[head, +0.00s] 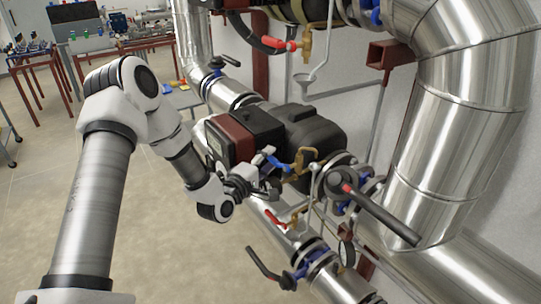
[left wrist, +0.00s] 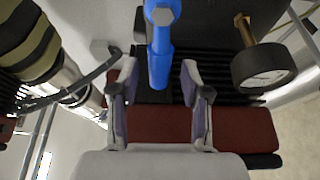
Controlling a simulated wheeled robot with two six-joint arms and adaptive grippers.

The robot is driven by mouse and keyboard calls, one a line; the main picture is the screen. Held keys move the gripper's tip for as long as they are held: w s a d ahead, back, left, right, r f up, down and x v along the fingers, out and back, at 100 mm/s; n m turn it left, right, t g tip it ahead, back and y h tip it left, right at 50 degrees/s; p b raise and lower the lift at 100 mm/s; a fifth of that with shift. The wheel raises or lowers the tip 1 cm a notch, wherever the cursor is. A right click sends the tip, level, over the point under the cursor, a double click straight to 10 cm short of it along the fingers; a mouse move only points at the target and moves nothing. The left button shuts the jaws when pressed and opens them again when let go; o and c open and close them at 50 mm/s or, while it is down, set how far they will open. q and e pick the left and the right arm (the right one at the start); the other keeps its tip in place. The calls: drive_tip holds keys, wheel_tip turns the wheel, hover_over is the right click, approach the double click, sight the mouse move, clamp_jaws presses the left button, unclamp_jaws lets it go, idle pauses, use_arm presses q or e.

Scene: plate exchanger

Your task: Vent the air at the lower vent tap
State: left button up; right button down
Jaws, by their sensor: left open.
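A brass tap with a blue lever (head: 281,164) sits beside the dark pump in the head view. My left gripper (head: 266,169) is at the end of this lever, with its fingers open. In the left wrist view the blue lever (left wrist: 160,60) reaches in from the top, and its end lies between the two spread fingers (left wrist: 160,84), with gaps on both sides. Another brass tap with a red lever (head: 274,220) sits lower down, and one more red-levered tap (head: 278,44) is near the top. The pictures carry no label telling which is the lower vent tap.
The black and red pump (head: 240,138) lies close behind my left gripper. A black-handled valve (head: 380,213) and large silver pipes (head: 455,120) stand to the right. A dial gauge (left wrist: 263,66) is near the fingers. Open floor (head: 165,255) lies at the left.

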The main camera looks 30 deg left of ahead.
use_arm(q)
drive_tip(key=shift+w+d, duration=0.1)
drive_tip(key=shift+w, duration=0.6)
clamp_jaws()
